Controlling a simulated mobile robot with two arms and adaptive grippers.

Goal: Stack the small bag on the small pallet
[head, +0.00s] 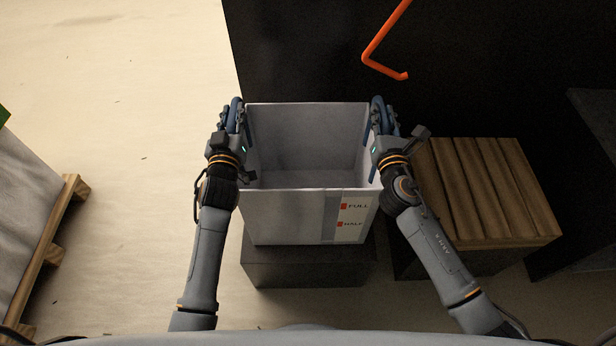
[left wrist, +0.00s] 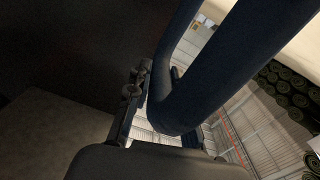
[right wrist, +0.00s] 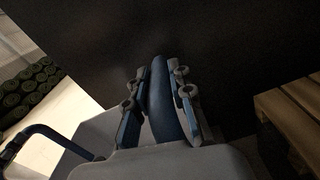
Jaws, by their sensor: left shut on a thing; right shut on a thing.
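The small bag (head: 285,218) is white, open-topped and box-shaped, with FULL and HALF marks on its front. It looks empty and upright in the middle of the head view. My left gripper (head: 234,118) is shut on the blue loop handle (left wrist: 180,90) at its left side. My right gripper (head: 384,118) is shut on the blue handle (right wrist: 160,105) at its right side. A slatted wooden platform (head: 490,190), possibly the small pallet, stands right of the bag. Another wooden pallet (head: 55,235) shows at the far left under a large white bag (head: 25,200).
A dark block (head: 305,268) is under the bag; I cannot tell if they touch. A tall dark panel (head: 310,50) stands behind, with an orange bent bar (head: 385,45) in front. Dark green rolls (right wrist: 28,92) lie farther off. The pale floor (head: 120,150) at left is clear.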

